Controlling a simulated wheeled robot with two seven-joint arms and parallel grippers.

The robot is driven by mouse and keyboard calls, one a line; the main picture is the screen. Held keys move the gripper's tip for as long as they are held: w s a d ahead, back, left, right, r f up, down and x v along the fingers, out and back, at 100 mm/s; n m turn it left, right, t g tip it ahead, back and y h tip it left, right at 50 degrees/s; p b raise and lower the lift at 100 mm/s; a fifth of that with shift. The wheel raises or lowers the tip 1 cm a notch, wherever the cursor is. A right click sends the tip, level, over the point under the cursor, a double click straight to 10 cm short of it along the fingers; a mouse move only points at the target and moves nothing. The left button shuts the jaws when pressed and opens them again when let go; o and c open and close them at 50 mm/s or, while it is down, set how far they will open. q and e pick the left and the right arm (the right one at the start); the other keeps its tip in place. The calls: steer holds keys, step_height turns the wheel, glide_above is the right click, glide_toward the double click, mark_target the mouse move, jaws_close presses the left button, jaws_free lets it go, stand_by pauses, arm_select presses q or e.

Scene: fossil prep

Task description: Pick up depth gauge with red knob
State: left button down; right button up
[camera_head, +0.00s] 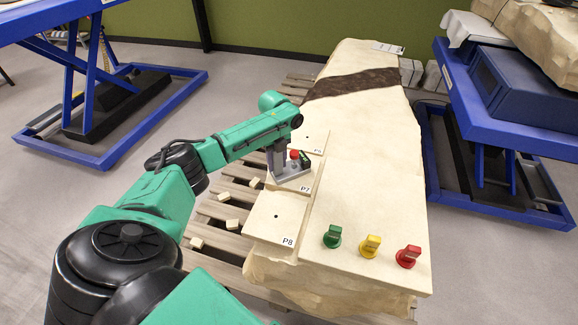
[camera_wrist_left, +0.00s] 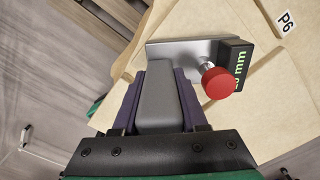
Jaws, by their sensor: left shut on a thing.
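The depth gauge (camera_head: 290,173) is a grey metal piece with a red knob (camera_head: 294,154) and a dark display beside it. It is at the P7 block in the head view. In the left wrist view the gauge's plate (camera_wrist_left: 185,51), its red knob (camera_wrist_left: 219,83) and its black display with green "mm" lettering (camera_wrist_left: 238,60) show clearly. My left gripper (camera_wrist_left: 158,80) has its dark fingers on both sides of the gauge's grey handle (camera_wrist_left: 155,115) and is shut on it. Whether the gauge touches the block is unclear.
The pale stone slab (camera_head: 368,200) lies on a wooden pallet (camera_head: 228,190), with the P8 block (camera_head: 275,215) nearer. Green (camera_head: 333,236), yellow (camera_head: 370,246) and red (camera_head: 408,256) knobs stand on its near end. Blue lift tables flank it.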

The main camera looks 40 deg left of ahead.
arm_select(q)
steer(key=shift+w+r, duration=0.1)
steer(key=shift+w, duration=0.05)
steer(key=shift+r, duration=0.1)
